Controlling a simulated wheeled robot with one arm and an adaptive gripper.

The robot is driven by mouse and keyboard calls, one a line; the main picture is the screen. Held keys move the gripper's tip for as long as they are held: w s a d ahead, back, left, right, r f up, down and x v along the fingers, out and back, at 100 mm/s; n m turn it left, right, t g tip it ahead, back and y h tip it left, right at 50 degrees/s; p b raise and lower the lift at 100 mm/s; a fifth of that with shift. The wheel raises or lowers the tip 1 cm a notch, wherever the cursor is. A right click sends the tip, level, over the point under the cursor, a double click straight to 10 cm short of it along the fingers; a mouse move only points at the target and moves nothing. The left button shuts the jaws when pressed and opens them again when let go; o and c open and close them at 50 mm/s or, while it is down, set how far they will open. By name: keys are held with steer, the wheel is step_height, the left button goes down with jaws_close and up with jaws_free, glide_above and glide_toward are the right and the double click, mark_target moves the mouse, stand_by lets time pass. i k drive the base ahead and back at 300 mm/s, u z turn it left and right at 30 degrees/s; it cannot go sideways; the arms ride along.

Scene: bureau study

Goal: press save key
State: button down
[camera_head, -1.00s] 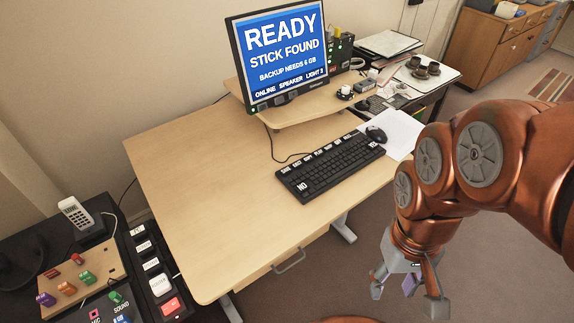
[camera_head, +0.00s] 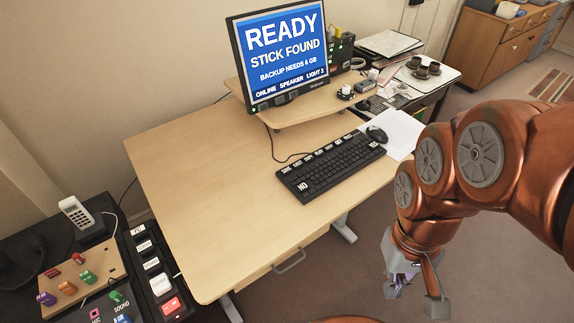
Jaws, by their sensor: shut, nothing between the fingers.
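The black keyboard (camera_head: 335,165) lies on the desk, in front of the monitor. Along its far edge runs a row of white-labelled keys. The leftmost label (camera_head: 286,170) seems to read SAVE, but it is small. A larger key (camera_head: 303,186) at the near left corner reads NO. My gripper (camera_head: 396,288) hangs off the desk's right front side, to the right of and below the keyboard in the picture. It is shut and empty, and touches nothing.
The monitor (camera_head: 283,50) reads READY, STICK FOUND. A mouse (camera_head: 376,134) lies on white paper (camera_head: 403,132) right of the keyboard. The desk's left half (camera_head: 200,190) is bare. A button panel (camera_head: 160,284) and a phone (camera_head: 77,213) stand at lower left.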

mark_target(287, 170)
steer(key=u, duration=4)
steer(key=k, duration=1.6)
steer(key=z, duration=0.55)
